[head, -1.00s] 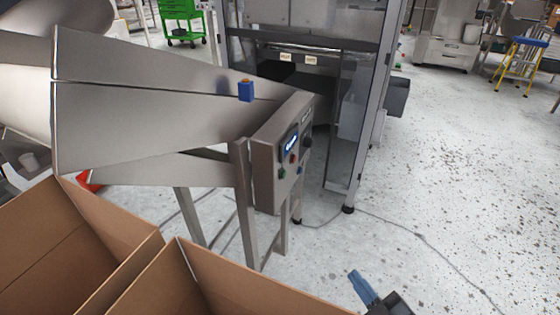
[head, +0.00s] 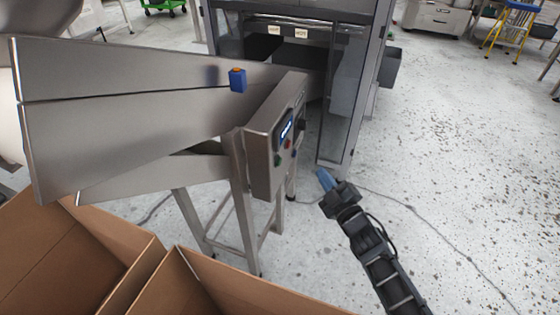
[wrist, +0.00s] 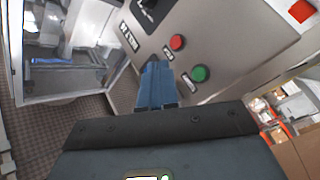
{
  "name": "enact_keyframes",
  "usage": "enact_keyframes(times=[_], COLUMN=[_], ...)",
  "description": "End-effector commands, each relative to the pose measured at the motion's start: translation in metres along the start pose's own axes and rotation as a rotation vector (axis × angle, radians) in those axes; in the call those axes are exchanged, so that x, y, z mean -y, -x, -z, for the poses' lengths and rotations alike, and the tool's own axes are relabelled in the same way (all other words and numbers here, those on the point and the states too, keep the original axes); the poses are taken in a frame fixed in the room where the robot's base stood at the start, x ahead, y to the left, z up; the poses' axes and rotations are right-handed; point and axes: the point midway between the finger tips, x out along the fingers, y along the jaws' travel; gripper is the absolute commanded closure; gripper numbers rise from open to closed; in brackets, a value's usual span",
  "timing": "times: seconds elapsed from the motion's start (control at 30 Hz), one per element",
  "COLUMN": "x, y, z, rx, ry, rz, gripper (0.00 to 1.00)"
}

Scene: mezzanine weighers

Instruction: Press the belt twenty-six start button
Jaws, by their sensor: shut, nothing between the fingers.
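A grey steel control box (head: 262,175) stands on legs beside the chute. Its face carries a lit display (head: 286,128), a red button (head: 287,144), a green button (head: 278,160) and a black knob (head: 301,125). In the wrist view the green button (wrist: 200,74) is just right of my fingertips, and the red button (wrist: 177,42) is beyond them. Small labels beside the buttons are too blurred to read. My gripper (head: 322,174) has blue fingers, shut and empty, right of the box in the head view. The fingers also show in the wrist view (wrist: 157,70), seemingly apart from the green button.
A blue block with an orange top (head: 237,80) sits on the chute's edge. Open cardboard boxes (head: 60,260) fill the lower left. A framed machine (head: 345,100) with glass panels stands behind the control box.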

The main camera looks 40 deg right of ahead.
Motion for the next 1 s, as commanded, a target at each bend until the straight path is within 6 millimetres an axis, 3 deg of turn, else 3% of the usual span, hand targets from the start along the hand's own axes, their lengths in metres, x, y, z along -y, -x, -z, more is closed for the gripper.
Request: enact_keyframes(times=[0.6, 1.0], x=[0.037, 0.045], y=[-0.046, -0.061], z=[0.030, 0.044], rx=[-0.002, 0.000], ry=[0.000, -0.001], rz=[-0.002, 0.000], gripper=[1.00, 1.00])
